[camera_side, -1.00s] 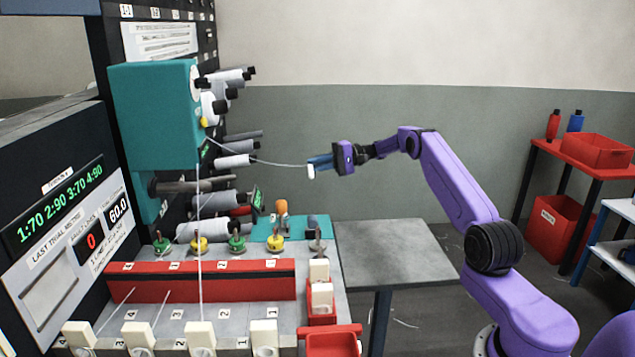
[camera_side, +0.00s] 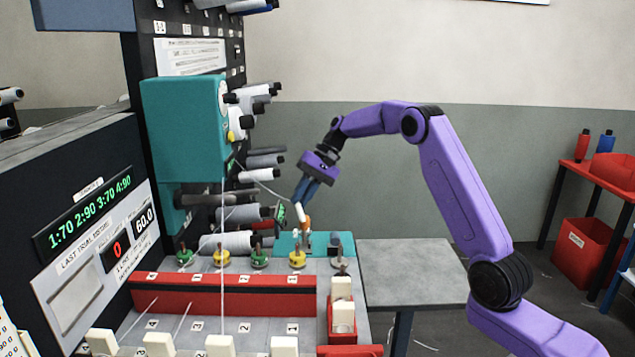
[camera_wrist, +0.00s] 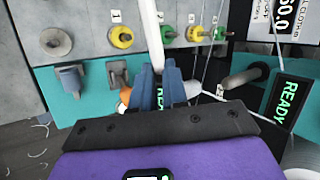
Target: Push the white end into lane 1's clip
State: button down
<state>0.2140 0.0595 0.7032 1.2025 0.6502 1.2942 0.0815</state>
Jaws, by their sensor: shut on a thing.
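My gripper (camera_side: 304,200) has blue fingers shut on a white end (camera_side: 299,214). It tilts down and left above the teal panel, close to an orange-topped peg (camera_side: 305,225). A thin thread runs from the white end area toward the teal machine head (camera_side: 185,130). In the wrist view the blue fingers (camera_wrist: 160,82) show close up, and a white strip (camera_wrist: 152,35) extends from between them. At the front edge, a white clip-like block (camera_side: 284,346) stands by the label 1, on the right of its row. Whether it is lane 1's clip, I cannot tell.
Green and yellow knobs (camera_side: 297,258) stand behind a red rail (camera_side: 222,294). White spools (camera_side: 256,175) jut from the dark rack. A lit READY display (camera_wrist: 288,97) is right of the fingers. A grey table (camera_side: 412,272) to the right is clear.

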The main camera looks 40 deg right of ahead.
aim_at(297, 208)
jog(key=shift+s+a+r+m+g+h, duration=0.2)
jog(key=shift+s+a+h, duration=0.1)
jog(key=shift+a+h, duration=0.35)
jog(key=shift+s+a+r+m+g+h, duration=0.1)
jog(key=shift+s+a+m+g+h, duration=0.15)
jog(key=shift+a+h, duration=0.35)
jog(key=shift+s+a+r+m+g+h, duration=0.3)
jog(key=shift+a+r+m+g+h, duration=0.1)
jog(key=shift+a+h, duration=0.15)
jog(key=f, duration=0.3)
jog(key=f+g+h, duration=0.1)
jog(key=f, duration=0.2)
jog(key=f+m+h, duration=0.1)
jog(key=f, duration=0.2)
jog(key=shift+s+a+f+g, duration=0.25)
jog(key=shift+a, duration=0.05)
jog(key=shift+s+a+f, duration=0.1)
jog(key=shift+s+a, duration=1.05)
jog(key=shift+s, duration=0.05)
jog(key=shift+s+a, duration=1.5)
jog(key=shift+a, duration=0.1)
jog(key=c, duration=1.1)
grip_release()
